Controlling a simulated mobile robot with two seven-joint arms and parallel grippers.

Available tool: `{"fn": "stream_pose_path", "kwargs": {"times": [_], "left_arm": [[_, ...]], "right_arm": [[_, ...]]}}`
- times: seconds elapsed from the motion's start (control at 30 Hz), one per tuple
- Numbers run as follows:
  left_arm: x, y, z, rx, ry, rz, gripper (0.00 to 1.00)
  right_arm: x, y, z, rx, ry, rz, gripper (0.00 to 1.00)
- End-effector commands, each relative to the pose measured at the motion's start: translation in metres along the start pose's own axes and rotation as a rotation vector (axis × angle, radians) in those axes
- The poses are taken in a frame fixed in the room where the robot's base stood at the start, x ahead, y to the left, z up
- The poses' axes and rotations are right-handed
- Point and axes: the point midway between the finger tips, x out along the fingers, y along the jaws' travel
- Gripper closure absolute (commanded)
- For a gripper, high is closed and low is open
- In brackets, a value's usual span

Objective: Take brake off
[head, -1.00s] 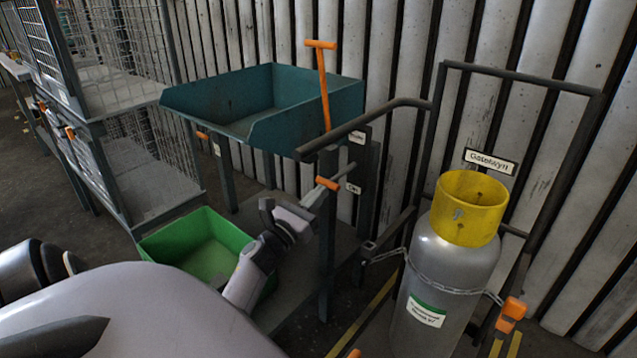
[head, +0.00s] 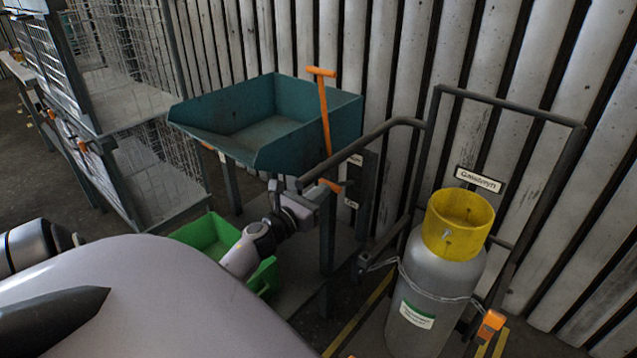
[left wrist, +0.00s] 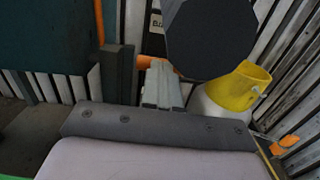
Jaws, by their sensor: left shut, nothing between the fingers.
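No part in view is labelled as a brake. A short orange handle (head: 331,186) sticks out by the post below the teal hopper, and it shows in the left wrist view (left wrist: 152,62). My left gripper (head: 326,196) is shut and empty right at this handle, partly covering it. I cannot tell whether they touch. In the left wrist view its closed fingers (left wrist: 161,84) point at the orange part. A long orange T-handled lever (head: 323,110) stands upright by the hopper's right side. An orange piece (head: 490,325) sits low on the gas trolley. My right gripper is out of view.
The teal hopper (head: 222,118) stands above a green bin (head: 206,233). A dark handrail (head: 365,146) passes close over my left gripper. A grey gas cylinder with a yellow collar (head: 459,222) stands chained on the trolley at right. Wire cages (head: 150,150) stand at left.

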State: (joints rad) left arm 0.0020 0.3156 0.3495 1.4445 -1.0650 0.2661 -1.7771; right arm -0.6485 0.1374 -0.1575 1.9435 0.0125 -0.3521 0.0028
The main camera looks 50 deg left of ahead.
Motion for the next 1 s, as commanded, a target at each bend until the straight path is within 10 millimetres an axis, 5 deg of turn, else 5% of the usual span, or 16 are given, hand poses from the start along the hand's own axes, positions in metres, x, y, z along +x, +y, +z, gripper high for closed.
{"fn": "stream_pose_path", "kwargs": {"times": [0.67,1.0], "left_arm": [[0.003,0.000,0.007,0.000,0.000,0.001,1.00],[0.003,0.004,-0.005,0.001,0.000,-0.002,1.00]], "right_arm": [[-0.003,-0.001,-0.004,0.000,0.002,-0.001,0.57],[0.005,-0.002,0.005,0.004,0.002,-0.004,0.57]]}}
